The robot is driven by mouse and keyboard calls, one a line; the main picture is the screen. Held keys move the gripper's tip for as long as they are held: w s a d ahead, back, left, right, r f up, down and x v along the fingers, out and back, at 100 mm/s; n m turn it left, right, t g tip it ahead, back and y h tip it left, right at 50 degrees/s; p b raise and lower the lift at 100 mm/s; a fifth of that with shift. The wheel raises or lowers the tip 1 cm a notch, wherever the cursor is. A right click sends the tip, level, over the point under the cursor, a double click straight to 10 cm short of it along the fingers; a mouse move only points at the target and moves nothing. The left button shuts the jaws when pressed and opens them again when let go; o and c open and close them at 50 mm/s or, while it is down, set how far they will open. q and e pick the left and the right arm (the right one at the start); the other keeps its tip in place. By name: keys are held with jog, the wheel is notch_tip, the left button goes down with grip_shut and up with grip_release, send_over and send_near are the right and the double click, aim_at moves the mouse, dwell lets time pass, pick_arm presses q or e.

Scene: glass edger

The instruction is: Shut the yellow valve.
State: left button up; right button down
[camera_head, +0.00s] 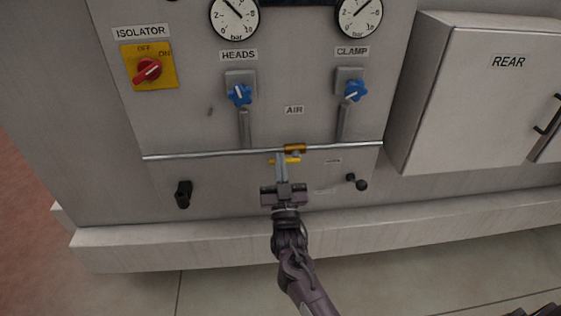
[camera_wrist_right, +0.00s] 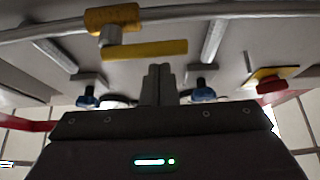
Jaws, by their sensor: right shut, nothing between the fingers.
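The yellow valve (camera_head: 295,148) sits on the thin horizontal air pipe below the AIR label. Its flat yellow handle (camera_head: 292,160) lies roughly along the pipe and reaches left from the valve stem. In the right wrist view the valve body (camera_wrist_right: 112,18) is at the top left and the handle (camera_wrist_right: 150,49) reaches right. My right gripper (camera_head: 281,160) is shut and empty, its fingertips at the handle's left part and covering some of it. In the wrist view the fingertips (camera_wrist_right: 158,70) appear just short of the handle; contact cannot be told. My left gripper is not in view.
The pipe (camera_head: 210,154) crosses the grey machine panel. Blue knobs (camera_head: 239,94) (camera_head: 355,90) and the red isolator switch (camera_head: 148,70) are above. A black handle (camera_head: 183,194) and a black lever (camera_head: 358,182) flank my gripper. The REAR cabinet (camera_head: 490,95) juts out at right.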

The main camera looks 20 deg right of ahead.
jog(key=shift+f, duration=0.3)
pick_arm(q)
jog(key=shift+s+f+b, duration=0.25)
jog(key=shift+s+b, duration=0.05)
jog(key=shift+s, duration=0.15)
pick_arm(e)
jog(key=shift+f+n+t+y, duration=0.15)
jog(key=shift+n+t+y, duration=0.15)
jog(key=shift+n+y, duration=0.35)
